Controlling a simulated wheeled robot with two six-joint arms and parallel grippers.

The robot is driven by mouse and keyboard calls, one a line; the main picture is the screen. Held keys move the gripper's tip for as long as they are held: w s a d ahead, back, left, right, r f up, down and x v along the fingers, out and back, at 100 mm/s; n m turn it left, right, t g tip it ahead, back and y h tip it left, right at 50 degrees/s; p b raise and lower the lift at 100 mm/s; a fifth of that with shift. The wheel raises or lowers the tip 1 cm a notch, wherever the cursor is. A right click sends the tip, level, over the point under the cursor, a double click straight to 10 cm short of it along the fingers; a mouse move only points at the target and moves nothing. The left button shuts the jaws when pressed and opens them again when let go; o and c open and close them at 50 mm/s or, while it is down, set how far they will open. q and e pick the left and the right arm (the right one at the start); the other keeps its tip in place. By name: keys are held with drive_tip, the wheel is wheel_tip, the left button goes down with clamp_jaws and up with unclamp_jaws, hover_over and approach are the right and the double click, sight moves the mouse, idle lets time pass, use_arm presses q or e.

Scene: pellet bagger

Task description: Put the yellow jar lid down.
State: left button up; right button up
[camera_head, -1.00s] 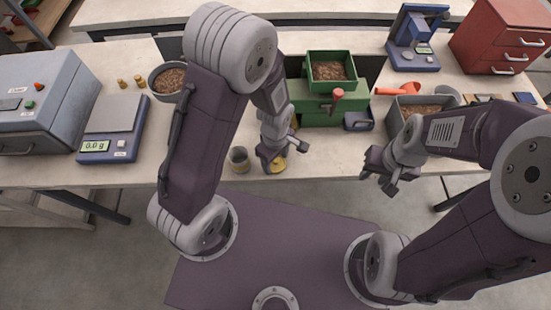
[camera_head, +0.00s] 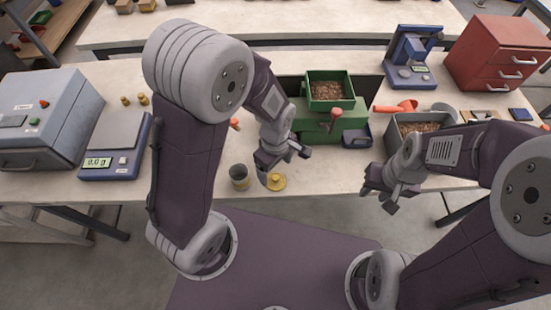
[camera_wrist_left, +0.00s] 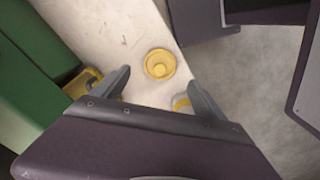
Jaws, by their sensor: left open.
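The yellow jar lid (camera_head: 277,182) lies on the bench top near its front edge, to the right of a small grey jar (camera_head: 240,178). In the left wrist view the round lid (camera_wrist_left: 160,64) with its raised centre lies on the pale surface, apart from both fingers. My left gripper (camera_head: 284,167) is open and empty just above and beside the lid. Its fingers also show in the left wrist view (camera_wrist_left: 158,92). My right gripper (camera_head: 379,198) hangs by the bench's front edge, with its fingers apart and nothing visible between them.
A green machine (camera_head: 330,120) with a pellet-filled hopper stands behind the lid. A scale (camera_head: 115,140) and a grey box (camera_head: 45,115) stand at left. A grey pellet bin (camera_head: 400,128), a red scoop (camera_head: 395,107) and red drawers (camera_head: 495,55) are at right.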

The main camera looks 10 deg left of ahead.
sight(275, 178)
use_arm(q)
wheel_tip(275, 178, up, 6)
drive_tip(key=s+a+m+t, duration=0.1)
drive_tip(key=s+a+m, duration=0.2)
drive_tip(key=a+m, duration=0.5)
drive_tip(key=m, duration=0.4)
drive_tip(key=shift+s+a+f, duration=0.2)
drive_tip(key=shift+a+f, duration=0.05)
drive_tip(key=shift+f, duration=0.1)
